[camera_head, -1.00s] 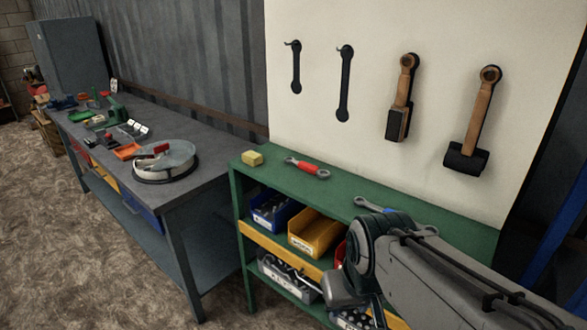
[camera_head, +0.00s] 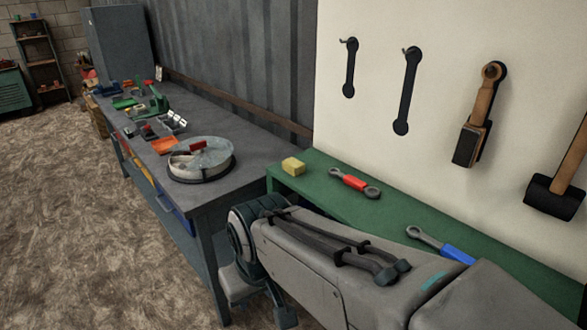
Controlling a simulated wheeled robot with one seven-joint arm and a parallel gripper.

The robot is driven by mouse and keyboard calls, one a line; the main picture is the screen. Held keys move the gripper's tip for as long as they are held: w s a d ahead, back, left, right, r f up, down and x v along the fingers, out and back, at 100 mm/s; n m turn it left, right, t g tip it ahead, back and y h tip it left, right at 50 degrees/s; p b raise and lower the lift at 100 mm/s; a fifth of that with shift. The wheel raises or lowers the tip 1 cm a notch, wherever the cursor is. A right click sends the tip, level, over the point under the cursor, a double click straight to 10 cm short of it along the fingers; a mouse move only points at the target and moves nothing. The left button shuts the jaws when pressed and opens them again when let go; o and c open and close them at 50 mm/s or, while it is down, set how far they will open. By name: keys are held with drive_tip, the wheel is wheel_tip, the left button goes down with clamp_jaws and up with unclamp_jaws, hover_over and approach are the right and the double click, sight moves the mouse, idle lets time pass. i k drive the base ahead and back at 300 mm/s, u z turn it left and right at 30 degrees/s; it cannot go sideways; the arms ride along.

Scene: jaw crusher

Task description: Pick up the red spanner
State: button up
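The red spanner (camera_head: 354,182) has a red middle and grey ring ends. It lies flat on the green shelf top (camera_head: 317,166), near its back edge below the white board. My arm spans the lower right of the view, in front of the shelf. My gripper's fingers cannot be made out, so I cannot see whether it is open or shut. Nothing touches the red spanner.
A blue spanner (camera_head: 440,245) lies to the right on the shelf, partly behind my arm. A yellow block (camera_head: 293,166) sits left of the red spanner. A grey workbench (camera_head: 259,150) stands left. Hammers (camera_head: 478,115) and black spanners (camera_head: 408,90) hang on the board.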

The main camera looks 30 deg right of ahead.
sight(371, 192)
drive_tip(key=i, duration=0.65)
drive_tip(key=z, duration=0.95)
drive_tip(key=i, duration=0.5)
drive_tip(key=z, duration=0.6)
